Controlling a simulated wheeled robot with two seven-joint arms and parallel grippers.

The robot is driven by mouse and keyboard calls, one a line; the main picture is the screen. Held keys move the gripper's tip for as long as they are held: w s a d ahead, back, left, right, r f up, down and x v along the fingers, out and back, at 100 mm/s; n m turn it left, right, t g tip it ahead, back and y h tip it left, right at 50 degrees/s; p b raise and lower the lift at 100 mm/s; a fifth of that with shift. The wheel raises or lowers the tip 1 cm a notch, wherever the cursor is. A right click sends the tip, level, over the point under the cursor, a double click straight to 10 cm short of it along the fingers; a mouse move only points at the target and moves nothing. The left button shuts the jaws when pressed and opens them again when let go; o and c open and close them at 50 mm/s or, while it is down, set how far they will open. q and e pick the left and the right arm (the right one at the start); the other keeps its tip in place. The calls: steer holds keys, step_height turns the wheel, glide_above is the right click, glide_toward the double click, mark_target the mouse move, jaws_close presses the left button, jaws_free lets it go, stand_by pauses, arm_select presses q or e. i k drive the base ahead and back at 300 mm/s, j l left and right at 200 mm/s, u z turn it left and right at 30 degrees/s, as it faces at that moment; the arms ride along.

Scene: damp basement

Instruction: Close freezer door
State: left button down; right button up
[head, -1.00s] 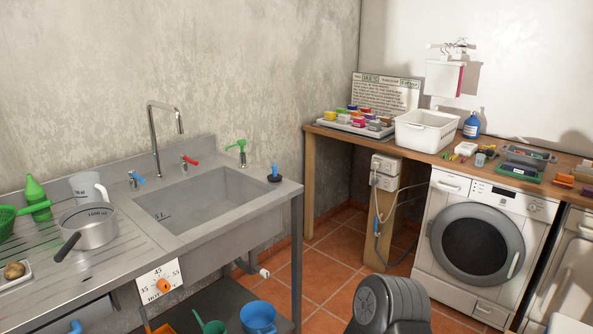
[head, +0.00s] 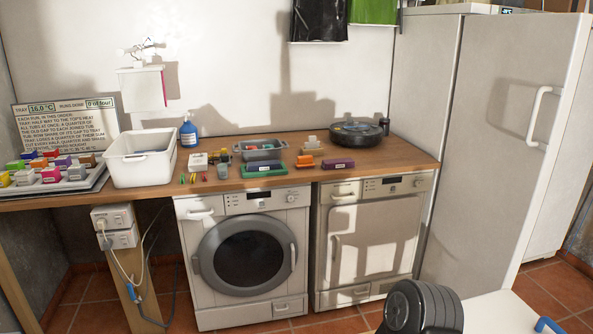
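A tall white cabinet, which looks like the freezer (head: 428,110), stands at the right in the head view. Its broad door panel (head: 500,170) has a white vertical handle (head: 540,118) near the right edge. More white surface shows beyond that edge, at the frame's right side. I cannot tell whether the door stands ajar or another unit is behind it. No inside of the freezer is visible. Neither of my grippers is in view.
A wooden counter (head: 390,152) runs left of the freezer, above a washing machine (head: 210,318) and a second white front-loading appliance (head: 375,235). The counter holds a white basket (head: 140,165), a blue bottle (head: 188,130) and a round dark device (head: 357,133). Red tiled floor (head: 560,285) shows at lower right.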

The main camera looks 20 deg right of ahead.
mark_target(518, 75)
steer(key=i+j+z, duration=0.1)
steer(key=i+z, duration=0.3)
steer(key=i+j+z, duration=0.15)
steer(key=z, duration=0.3)
steer(key=i+j+z, duration=0.2)
steer(key=z, duration=0.2)
steer(key=i+j+z, duration=0.2)
steer(key=j+z, duration=0.2)
steer(key=i+j+z, duration=0.1)
steer(key=j+z, duration=0.35)
steer(key=i+j+u, duration=0.1)
steer(key=j, duration=0.3)
steer(key=i+j+u, duration=0.1)
steer(key=i+j, duration=0.25)
steer(key=i+j+u, duration=0.1)
steer(key=i, duration=0.25)
steer(key=i+j, duration=0.15)
steer(key=i, duration=0.2)
steer(key=u, duration=0.05)
